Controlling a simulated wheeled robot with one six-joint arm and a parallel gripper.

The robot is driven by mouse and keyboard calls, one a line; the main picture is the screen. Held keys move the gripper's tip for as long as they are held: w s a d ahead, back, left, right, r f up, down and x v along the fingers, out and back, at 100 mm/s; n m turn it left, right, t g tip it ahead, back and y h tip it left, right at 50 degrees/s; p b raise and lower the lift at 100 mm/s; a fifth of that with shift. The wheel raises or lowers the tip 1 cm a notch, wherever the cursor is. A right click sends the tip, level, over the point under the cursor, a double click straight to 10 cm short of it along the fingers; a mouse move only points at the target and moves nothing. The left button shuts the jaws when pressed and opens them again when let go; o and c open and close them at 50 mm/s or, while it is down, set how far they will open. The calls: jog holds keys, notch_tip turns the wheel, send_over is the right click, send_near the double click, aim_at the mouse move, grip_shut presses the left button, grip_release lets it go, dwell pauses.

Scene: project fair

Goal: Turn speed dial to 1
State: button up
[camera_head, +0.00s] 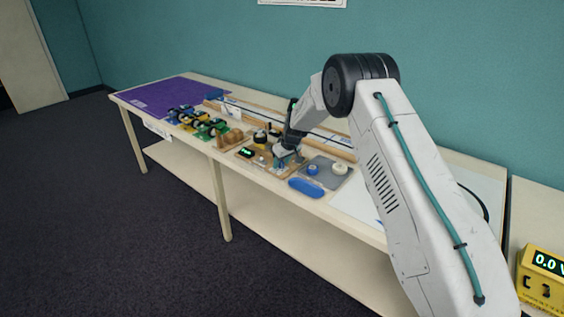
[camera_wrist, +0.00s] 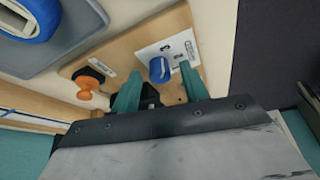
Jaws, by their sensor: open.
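The blue speed dial (camera_wrist: 158,70) sits on a white marked plate (camera_wrist: 166,50) on a wooden board (camera_wrist: 120,58) in the wrist view. The marks are too small to read surely. My gripper (camera_wrist: 160,80) is open, with one teal finger on each side of the dial. I cannot tell whether the fingers touch it. In the head view my gripper (camera_head: 284,154) is low over the board on the long table and hides the dial.
An orange knob (camera_wrist: 84,88) on a black base stands left of the dial. A grey tray (camera_head: 338,180) holds blue tape (camera_head: 313,169) and white tape (camera_head: 339,168). A blue oblong item (camera_head: 306,188) lies at the front edge. A small green-lit display (camera_head: 246,152) stands left.

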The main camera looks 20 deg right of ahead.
grip_shut()
dwell(0.3)
jog(key=m+h, duration=0.1)
jog(key=m, duration=0.1)
jog(key=m+h, duration=0.1)
jog(key=m, duration=0.1)
jog(key=shift+a+m+t, duration=0.2)
jog(key=shift+m+t, duration=0.1)
jog(key=shift+m, duration=0.1)
jog(key=m+h, duration=0.1)
jog(key=m, duration=0.1)
jog(key=m+h, duration=0.1)
jog(key=m, duration=0.2)
jog(key=shift+a+m, duration=0.1)
jog(key=shift+m, duration=0.2)
jog(key=m+g, duration=0.1)
jog(key=m, duration=0.1)
jog(key=m+g+h, duration=0.1)
jog(key=m, duration=0.2)
jog(key=shift+w+a+h, duration=0.1)
jog(key=shift+w+h, duration=0.05)
jog(key=shift+h, duration=0.15)
jog(key=shift+w+a+m+g, duration=0.1)
jog(key=shift+m+g, duration=0.7)
jog(key=shift+m, duration=1.4)
